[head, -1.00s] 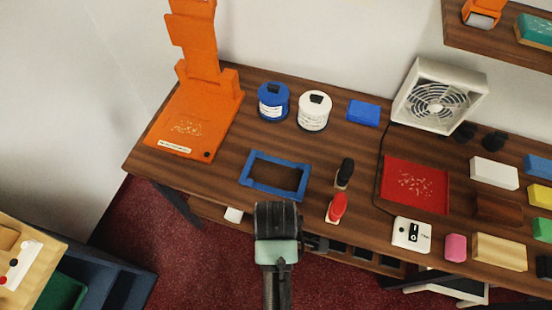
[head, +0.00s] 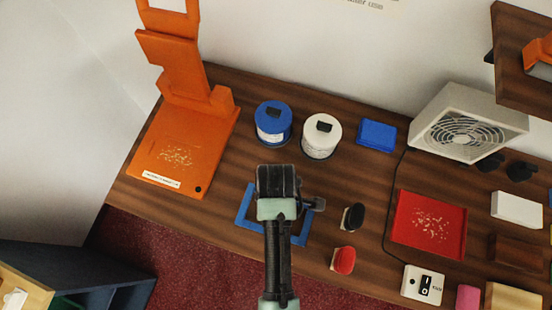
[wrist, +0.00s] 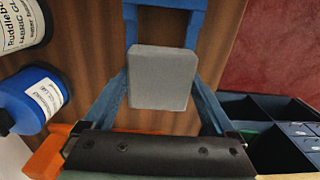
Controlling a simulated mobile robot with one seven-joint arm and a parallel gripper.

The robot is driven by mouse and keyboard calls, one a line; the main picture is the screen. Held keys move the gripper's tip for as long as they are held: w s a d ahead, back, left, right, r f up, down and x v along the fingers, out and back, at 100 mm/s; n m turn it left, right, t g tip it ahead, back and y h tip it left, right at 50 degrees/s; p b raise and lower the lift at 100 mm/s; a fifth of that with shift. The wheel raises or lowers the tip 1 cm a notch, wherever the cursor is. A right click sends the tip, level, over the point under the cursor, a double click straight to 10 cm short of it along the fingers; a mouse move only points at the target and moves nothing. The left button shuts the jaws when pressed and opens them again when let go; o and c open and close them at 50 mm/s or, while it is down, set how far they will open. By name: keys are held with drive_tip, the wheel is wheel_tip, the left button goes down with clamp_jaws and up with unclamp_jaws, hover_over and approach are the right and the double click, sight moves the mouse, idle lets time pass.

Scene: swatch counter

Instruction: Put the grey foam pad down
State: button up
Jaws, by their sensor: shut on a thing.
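My gripper (head: 277,182) is shut on the grey foam pad (wrist: 162,80), which sits between the two fingers in the wrist view. In the head view the gripper covers the pad. The gripper is over the blue square outline (head: 243,210) on the wooden counter, hiding much of it. In the wrist view the far part of the blue outline (wrist: 165,18) shows beyond the pad, with bare wood around it. I cannot tell how high the pad is above the wood.
A blue can (head: 273,122) and a white can (head: 321,136) stand behind the outline. A black-topped stamp (head: 354,217) and a red-topped one (head: 343,261) stand to its right. An orange stand (head: 180,150) is at left, a red tray (head: 430,224) at right.

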drive_tip(key=shift+f, duration=3.15)
drive_tip(key=shift+f, duration=0.15)
drive_tip(key=o, duration=1)
